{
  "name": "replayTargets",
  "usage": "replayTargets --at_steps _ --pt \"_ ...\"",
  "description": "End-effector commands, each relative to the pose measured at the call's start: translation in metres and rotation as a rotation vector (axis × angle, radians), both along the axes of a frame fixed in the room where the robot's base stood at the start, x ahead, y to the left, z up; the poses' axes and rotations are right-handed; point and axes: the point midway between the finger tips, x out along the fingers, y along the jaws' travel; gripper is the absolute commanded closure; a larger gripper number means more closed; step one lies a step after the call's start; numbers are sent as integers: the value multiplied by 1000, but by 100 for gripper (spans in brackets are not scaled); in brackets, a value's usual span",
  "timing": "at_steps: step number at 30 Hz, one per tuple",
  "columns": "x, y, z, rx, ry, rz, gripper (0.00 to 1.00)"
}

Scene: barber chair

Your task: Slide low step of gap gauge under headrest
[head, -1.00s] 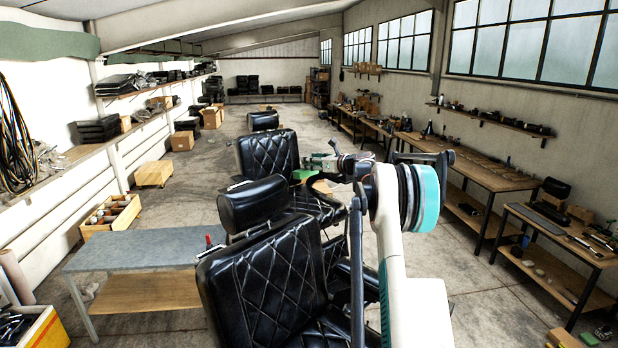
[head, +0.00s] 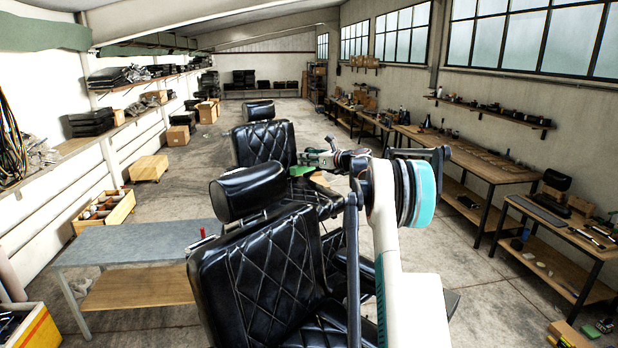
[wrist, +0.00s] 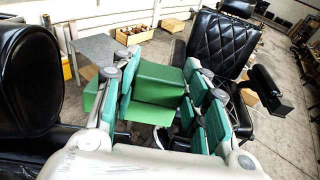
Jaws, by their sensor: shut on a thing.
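The gap gauge (wrist: 158,84) is a green stepped block between the pads of my gripper (wrist: 160,100) in the wrist view. A lower green section shows at its near side, and some green shows left of the left finger. My gripper is shut on the gauge. The black padded headrest (wrist: 28,85) fills the left edge of the wrist view, apart from the gauge. In the head view, the headrest (head: 248,191) stands on posts above the nearest chair's quilted backrest (head: 262,265). My gripper (head: 303,168) and a bit of green are right of and beyond it.
A second black barber chair (head: 263,145) stands behind the gripper. A grey-topped table (head: 135,243) is left of the near chair, with a small red-topped item on it. Workbenches (head: 465,165) line the right wall. The floor between is mostly open.

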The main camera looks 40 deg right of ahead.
Motion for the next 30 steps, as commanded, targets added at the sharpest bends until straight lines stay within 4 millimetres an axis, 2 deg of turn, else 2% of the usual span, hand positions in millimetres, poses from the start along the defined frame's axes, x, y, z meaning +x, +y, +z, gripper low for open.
replayTargets --at_steps 1,3,9,30 --pt "0 0 -13 0 0 0 83" --pt "0 0 -25 0 0 0 83" --pt "0 0 -46 0 0 0 83" --pt "-2 0 -50 1 1 0 83"
